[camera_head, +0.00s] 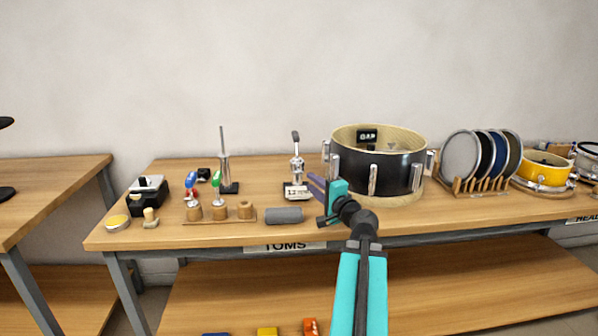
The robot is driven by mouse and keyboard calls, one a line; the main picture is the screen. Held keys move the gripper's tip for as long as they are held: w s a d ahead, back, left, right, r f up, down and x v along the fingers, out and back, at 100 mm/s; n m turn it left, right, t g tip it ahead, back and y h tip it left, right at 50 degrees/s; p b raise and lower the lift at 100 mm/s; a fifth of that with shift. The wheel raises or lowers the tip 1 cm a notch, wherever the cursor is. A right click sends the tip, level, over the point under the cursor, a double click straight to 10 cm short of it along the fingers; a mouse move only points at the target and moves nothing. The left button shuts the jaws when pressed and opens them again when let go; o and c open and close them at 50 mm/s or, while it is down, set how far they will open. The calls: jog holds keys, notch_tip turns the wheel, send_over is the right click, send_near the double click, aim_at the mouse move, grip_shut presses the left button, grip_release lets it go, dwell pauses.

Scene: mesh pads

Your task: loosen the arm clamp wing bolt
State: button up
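A chrome clamp-like fixture (297,173) with a dark-topped upright stands on a labelled base near the middle of the bench. It may carry the arm clamp, but its wing bolt is too small to make out. My gripper (317,184) is at the end of the teal arm, just right of this fixture and in front of the black drum. Its dark, purplish finger end points left toward the fixture and overlaps its right side in the view. I cannot tell whether they touch, or whether the fingers are open or shut.
A black drum shell (392,177) stands right of my gripper. A grey cylinder (284,215) lies near the front edge, left of my gripper. A tall rod stand (225,170) and a wooden tool holder (219,213) are farther left. Drumheads stand in a rack (480,186) at right.

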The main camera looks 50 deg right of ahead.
aim_at(300, 173)
jog(key=shift+r+p, duration=0.15)
jog(key=shift+p, duration=0.9)
jog(key=shift+x, duration=4.2)
grip_shut()
jog(key=shift+a+f, duration=0.25)
jog(key=shift+d+r, duration=0.15)
jog(key=shift+d, duration=0.05)
